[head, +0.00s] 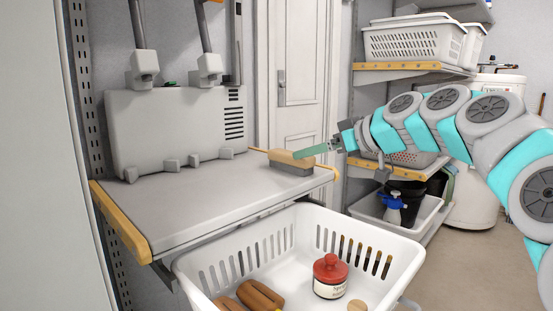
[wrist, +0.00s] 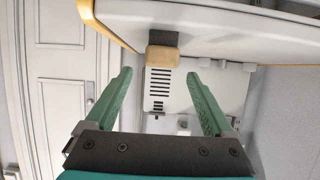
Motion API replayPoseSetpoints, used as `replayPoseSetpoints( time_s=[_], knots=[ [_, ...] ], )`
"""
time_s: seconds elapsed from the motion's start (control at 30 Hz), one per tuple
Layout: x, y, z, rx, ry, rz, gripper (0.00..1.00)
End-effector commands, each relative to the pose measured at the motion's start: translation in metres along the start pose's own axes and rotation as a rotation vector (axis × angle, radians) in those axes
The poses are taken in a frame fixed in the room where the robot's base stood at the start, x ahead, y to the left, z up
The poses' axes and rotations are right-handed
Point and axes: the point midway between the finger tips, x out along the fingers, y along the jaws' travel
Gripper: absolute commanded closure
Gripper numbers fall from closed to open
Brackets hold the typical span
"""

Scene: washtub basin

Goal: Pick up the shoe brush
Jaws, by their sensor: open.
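The shoe brush (head: 287,159), with a pale wooden back and grey bristles, sits bristles down on the right end of the grey shelf (head: 190,200). In the wrist view the brush (wrist: 163,57) appears upside down, ahead of the gap between the fingers. My gripper (head: 298,154) reaches in from the right, its green fingers at the brush's right end in the head view. In the wrist view my gripper (wrist: 160,73) is open, with one finger on each side and nothing held. I cannot tell whether a finger touches the brush.
A grey box (head: 175,130) stands at the back of the shelf. Below is a white basket (head: 390,262) holding a red-lidded jar (head: 330,277) and brown wooden items (head: 260,296). A side rack with baskets (head: 415,43) stands behind my arm.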

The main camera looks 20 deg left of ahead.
Motion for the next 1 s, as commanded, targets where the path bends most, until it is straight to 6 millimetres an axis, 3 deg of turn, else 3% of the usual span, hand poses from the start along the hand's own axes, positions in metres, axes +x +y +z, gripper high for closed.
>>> replayPoseSetpoints(
  time_s=[0.43,0.7,0.97,1.0],
  knots=[
    [0.036,-0.001,-0.002,-0.004,0.000,-0.002,0.12],
    [0.074,-0.001,-0.002,-0.002,0.000,-0.001,0.12],
    [0.078,-0.001,-0.002,-0.003,0.002,0.000,0.12],
    [0.078,-0.001,-0.002,-0.003,0.002,0.000,0.16]
  ],
)
